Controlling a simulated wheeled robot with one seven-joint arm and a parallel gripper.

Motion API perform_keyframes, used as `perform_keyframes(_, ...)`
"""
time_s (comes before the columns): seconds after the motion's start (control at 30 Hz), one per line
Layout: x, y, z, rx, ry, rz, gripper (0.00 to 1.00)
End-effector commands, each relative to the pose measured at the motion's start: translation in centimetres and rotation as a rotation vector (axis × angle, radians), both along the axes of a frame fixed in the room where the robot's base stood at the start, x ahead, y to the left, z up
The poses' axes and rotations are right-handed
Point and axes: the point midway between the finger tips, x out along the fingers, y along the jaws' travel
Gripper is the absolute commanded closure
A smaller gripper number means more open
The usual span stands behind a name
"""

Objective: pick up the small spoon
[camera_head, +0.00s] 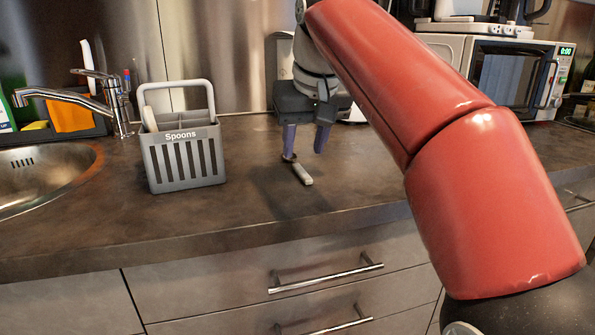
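The small spoon (301,174) lies on the dark countertop in the middle of the view. Its pale handle points toward the front right, and its darker bowl end lies just below one of my fingers. My gripper (305,148) points down over the spoon from the back. Its two bluish fingers are apart, with a gap between them. The left finger is at the bowl end and the right finger is behind and to the right of the handle. I cannot tell whether the left finger touches the spoon.
A grey caddy (184,160) labelled Spoons stands to the left, with a light item in it. A sink (50,170) and faucet (105,100) are further left. A microwave (508,78) stands at the back right. The counter (240,205) in front of the spoon is clear.

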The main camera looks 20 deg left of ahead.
Motion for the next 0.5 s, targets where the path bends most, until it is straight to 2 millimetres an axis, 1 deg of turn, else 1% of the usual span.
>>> perform_keyframes(0.03, 0.2, 0.1, -0.7, -0.001, 0.002, 0.000, 0.60)
perform_keyframes(0.2, 1.2, 0.5, -3.2, -0.001, 0.002, 0.000, 0.60)
perform_keyframes(0.27, 1.4, 0.7, -3.9, -0.001, 0.002, 0.000, 0.60)
perform_keyframes(0.33, 1.6, 0.8, -4.3, 0.000, 0.000, -0.001, 0.60)
perform_keyframes(0.5, 1.6, 0.8, -4.2, 0.001, -0.001, -0.001, 0.60)
